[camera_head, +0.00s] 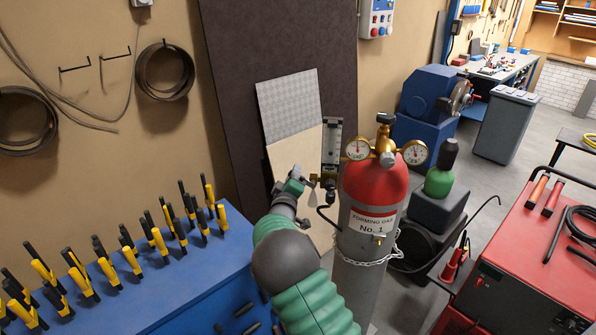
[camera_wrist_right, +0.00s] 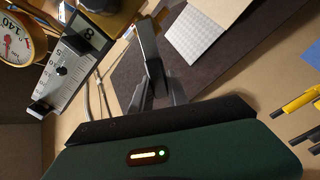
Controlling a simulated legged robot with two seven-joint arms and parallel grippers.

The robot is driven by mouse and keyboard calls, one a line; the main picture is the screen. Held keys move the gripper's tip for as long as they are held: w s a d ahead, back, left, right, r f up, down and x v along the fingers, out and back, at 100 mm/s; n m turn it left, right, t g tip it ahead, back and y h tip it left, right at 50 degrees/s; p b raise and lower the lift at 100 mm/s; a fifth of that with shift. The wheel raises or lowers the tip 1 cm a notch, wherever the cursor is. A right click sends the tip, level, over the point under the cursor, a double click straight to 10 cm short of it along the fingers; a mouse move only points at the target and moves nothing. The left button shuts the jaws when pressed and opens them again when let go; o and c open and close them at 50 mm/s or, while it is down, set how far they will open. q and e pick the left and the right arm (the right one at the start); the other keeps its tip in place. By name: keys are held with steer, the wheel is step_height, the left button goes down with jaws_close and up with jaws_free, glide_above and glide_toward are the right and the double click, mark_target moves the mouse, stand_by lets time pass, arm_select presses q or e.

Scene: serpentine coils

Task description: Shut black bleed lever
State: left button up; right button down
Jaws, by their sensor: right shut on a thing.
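The red-topped grey gas cylinder, labelled forming gas No. 1 (camera_head: 375,190), stands upright with a brass regulator (camera_head: 386,146) and two gauges. An upright flowmeter (camera_head: 332,150) is beside it, and its scale plate shows in the right wrist view (camera_wrist_right: 72,68). My right gripper (camera_head: 308,183) is just left of the flowmeter's lower end. In the right wrist view its fingers (camera_wrist_right: 157,92) are closed on a dark bar, which looks like the black bleed lever (camera_wrist_right: 147,45). The grip hides part of the lever. My left gripper is not in view.
A blue bench (camera_head: 200,290) with several yellow-and-black clamps is at left. A chain (camera_head: 365,262) rings the cylinder. A thin black hose (camera_head: 323,216) hangs beside the flowmeter. A green bottle (camera_head: 441,170) and a red machine (camera_head: 530,250) are at right.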

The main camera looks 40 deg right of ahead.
steer(key=shift+w+a+f+n, duration=0.4)
steer(key=shift+a+f+n, duration=0.25)
steer(key=shift+n, duration=0.35)
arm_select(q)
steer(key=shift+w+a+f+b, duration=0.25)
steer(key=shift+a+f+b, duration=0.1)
arm_select(e)
steer(key=shift+d+f+n, duration=0.1)
steer(key=shift+f+n, duration=0.65)
steer(key=shift+n, duration=0.35)
steer(key=shift+f+n, duration=0.7)
steer(key=shift+n, duration=0.4)
steer(key=shift+f, duration=0.1)
steer(key=c, duration=1.6)
jaws_free()
steer(key=shift+w, duration=0.1)
steer(key=shift+o, duration=0.2)
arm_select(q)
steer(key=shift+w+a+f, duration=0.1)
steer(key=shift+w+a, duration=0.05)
arm_select(e)
steer(key=shift+r, duration=0.2)
